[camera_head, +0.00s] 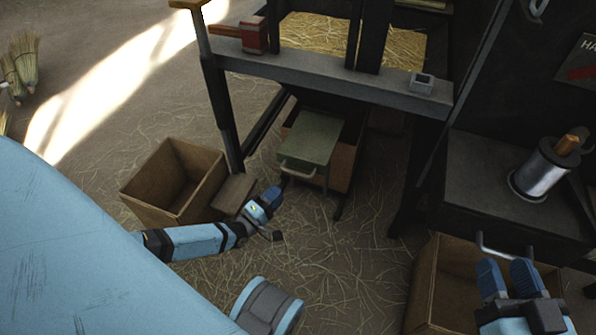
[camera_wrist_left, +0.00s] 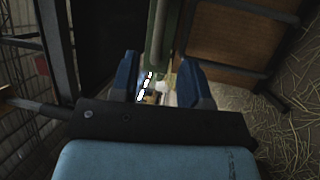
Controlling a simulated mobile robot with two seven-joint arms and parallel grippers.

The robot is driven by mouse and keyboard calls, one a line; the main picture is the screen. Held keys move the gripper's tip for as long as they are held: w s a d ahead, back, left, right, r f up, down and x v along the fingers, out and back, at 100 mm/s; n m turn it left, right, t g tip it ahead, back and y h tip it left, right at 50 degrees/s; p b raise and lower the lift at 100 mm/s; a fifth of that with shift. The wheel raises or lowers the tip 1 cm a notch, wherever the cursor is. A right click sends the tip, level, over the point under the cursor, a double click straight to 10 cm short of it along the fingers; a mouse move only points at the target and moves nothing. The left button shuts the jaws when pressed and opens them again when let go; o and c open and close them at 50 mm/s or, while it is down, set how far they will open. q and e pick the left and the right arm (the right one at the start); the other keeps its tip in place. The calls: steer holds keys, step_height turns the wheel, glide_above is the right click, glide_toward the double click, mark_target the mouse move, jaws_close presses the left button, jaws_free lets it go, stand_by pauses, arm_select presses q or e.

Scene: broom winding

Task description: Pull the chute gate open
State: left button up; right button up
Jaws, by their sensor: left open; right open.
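The chute gate (camera_head: 313,138) is a grey-green panel with a pale handle (camera_head: 298,171) on its near edge, in the middle of the head view. It lies over a brown wooden box under the frame. My left gripper (camera_head: 275,192) is just below and left of the handle. In the left wrist view its blue fingers (camera_wrist_left: 160,70) stand apart, with a green edge of the gate (camera_wrist_left: 156,38) running between and beyond them. I cannot tell whether they touch the handle. My right gripper (camera_head: 507,266) is open at the lower right, close to a metal bar handle (camera_head: 503,253).
An open wooden box (camera_head: 175,181) stands left of the gate, another (camera_head: 440,285) at the lower right. The dark metal frame (camera_head: 330,85) rises above the gate. A bench (camera_head: 475,185) carries a metal cylinder (camera_head: 540,172). Straw-covered floor lies open in the middle.

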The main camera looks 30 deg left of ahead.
mark_target(299, 174)
arm_select(q)
steer(key=b+x, duration=0.2)
steer(key=x, duration=0.7)
steer(key=shift+w+d+f+b, duration=0.1)
steer(key=shift+w+b, duration=0.2)
steer(key=shift+b, duration=0.1)
steer(key=shift+w+d, duration=0.1)
steer(key=shift+w, duration=0.35)
arm_select(e)
steer(key=shift+w+d+r+n+t+y, duration=0.15)
steer(key=shift+w+d+n+t, duration=0.15)
steer(key=shift+n, duration=0.3)
steer(key=shift+w+d+n+t+y, duration=0.2)
steer(key=shift+w+n+t, duration=0.15)
steer(key=shift+n, duration=0.25)
